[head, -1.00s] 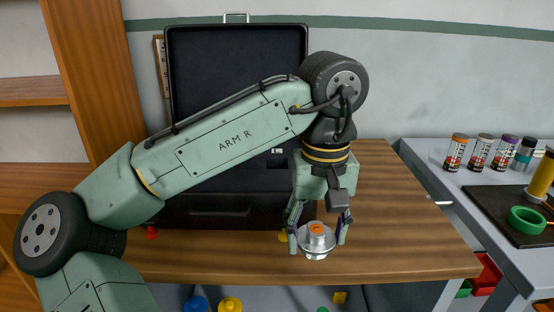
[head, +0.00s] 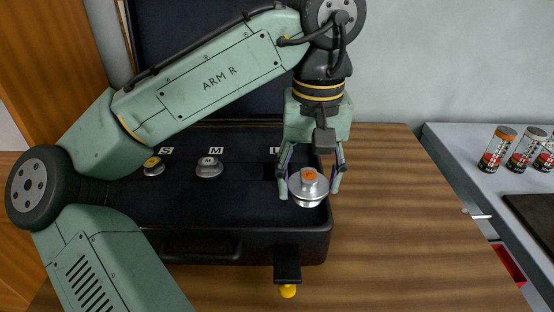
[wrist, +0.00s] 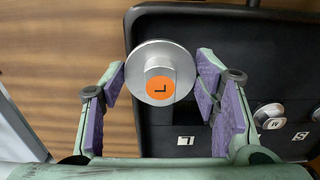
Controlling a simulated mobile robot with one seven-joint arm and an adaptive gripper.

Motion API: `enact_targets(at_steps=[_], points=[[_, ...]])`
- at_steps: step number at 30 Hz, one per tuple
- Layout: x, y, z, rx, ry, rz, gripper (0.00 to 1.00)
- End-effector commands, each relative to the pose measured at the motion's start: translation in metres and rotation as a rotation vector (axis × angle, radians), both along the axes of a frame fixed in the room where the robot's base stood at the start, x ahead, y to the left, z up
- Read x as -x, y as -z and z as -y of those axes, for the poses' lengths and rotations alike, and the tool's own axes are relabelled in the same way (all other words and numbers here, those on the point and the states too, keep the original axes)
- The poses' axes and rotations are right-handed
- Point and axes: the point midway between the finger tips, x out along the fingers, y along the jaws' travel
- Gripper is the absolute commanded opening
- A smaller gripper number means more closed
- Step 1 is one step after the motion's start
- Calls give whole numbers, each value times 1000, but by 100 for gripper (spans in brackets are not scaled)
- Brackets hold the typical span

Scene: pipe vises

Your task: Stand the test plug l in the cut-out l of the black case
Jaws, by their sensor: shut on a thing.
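The test plug l (head: 308,190) is a silver flanged disc with an orange top marked L. My gripper (head: 309,187) is shut on it, a finger on each side, and holds it upright above the front right part of the black case (head: 240,240). In the wrist view the plug (wrist: 160,72) sits between the purple finger pads, overlapping the case's edge. The cut-out l (head: 269,172) shows as a dark patch below the L label, just left of my fingers and partly hidden by them.
Silver plugs stand in the case at the S label (head: 153,166) and M label (head: 209,167). The open lid (head: 200,70) rises behind. A yellow-tipped clamp (head: 287,278) sits at the case's front. The wooden table (head: 400,220) is clear to the right. Several jars (head: 497,148) stand on the grey bench.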

Motion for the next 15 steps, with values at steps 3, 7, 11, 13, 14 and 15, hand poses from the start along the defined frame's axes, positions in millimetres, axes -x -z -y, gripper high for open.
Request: enact_targets(at_steps=[3, 7, 11, 13, 14, 15], points=[[-30, -1, -15, 2, -6, -4, 16], [-59, 3, -30, 1, -5, -4, 16], [-80, 6, -39, 1, -1, -2, 16], [-87, 7, -42, 1, -1, 0, 16], [-89, 8, -43, 1, 0, 0, 16], [-91, 8, -44, 1, 1, 0, 16]])
